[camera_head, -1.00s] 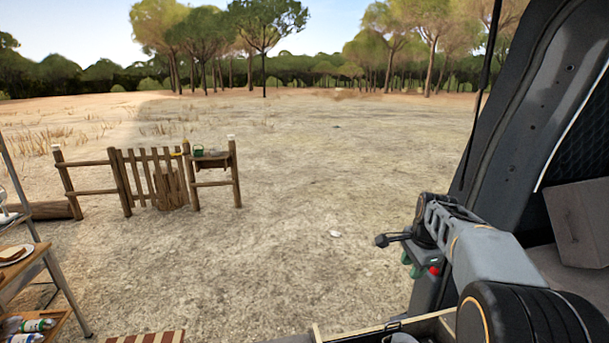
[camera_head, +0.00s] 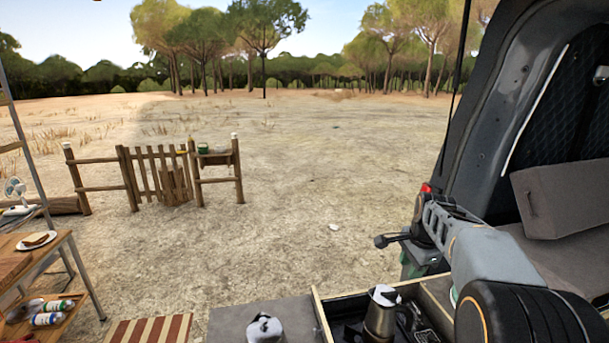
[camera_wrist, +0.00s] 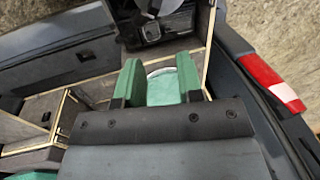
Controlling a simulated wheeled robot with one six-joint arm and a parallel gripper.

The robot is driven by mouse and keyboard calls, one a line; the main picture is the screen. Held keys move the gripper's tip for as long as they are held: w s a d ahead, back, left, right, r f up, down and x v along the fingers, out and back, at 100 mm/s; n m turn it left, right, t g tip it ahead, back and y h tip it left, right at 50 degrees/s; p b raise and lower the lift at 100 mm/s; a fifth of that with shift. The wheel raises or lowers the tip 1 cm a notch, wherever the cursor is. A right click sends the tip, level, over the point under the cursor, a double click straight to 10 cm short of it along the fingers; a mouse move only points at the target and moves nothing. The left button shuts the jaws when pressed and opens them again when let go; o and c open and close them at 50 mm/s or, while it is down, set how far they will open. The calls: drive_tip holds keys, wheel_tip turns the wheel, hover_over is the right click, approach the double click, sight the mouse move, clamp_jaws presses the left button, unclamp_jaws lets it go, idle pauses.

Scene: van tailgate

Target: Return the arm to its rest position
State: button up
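My arm (camera_head: 480,250) is folded at the right of the head view, in front of the van's side. My gripper shows in the wrist view (camera_wrist: 159,80) as two green fingers standing apart. A round green thing with a pale rim (camera_wrist: 162,88) shows in the gap between them. It appears to lie beyond the fingers, though the view does not settle whether it touches them. In the head view the gripper is mostly hidden behind the arm, with only a bit of green showing.
A moka pot (camera_head: 381,312) stands at the wooden-edged drawer unit below the arm. A grey box (camera_head: 558,198) sits in the van at right. A shelf table with a plate (camera_head: 36,240) stands at left. A wooden fence (camera_head: 160,175) stands beyond open ground.

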drive_tip(key=s+a+f+n+b, duration=0.3)
drive_tip(key=s+f+n, duration=0.1)
drive_tip(key=s, duration=0.3)
drive_tip(key=s+a+f+n+t+b, duration=0.1)
drive_tip(key=s+a+f+n+b, duration=0.2)
drive_tip(key=s+n, duration=0.3)
drive_tip(key=s+a+f+n+t+b, duration=0.1)
drive_tip(key=s+a+f+n+b, duration=0.3)
drive_tip(key=s, duration=0.5)
drive_tip(key=shift+a+f+n, duration=0.25)
drive_tip(key=shift+f+n, duration=0.65)
drive_tip(key=shift+f, duration=0.05)
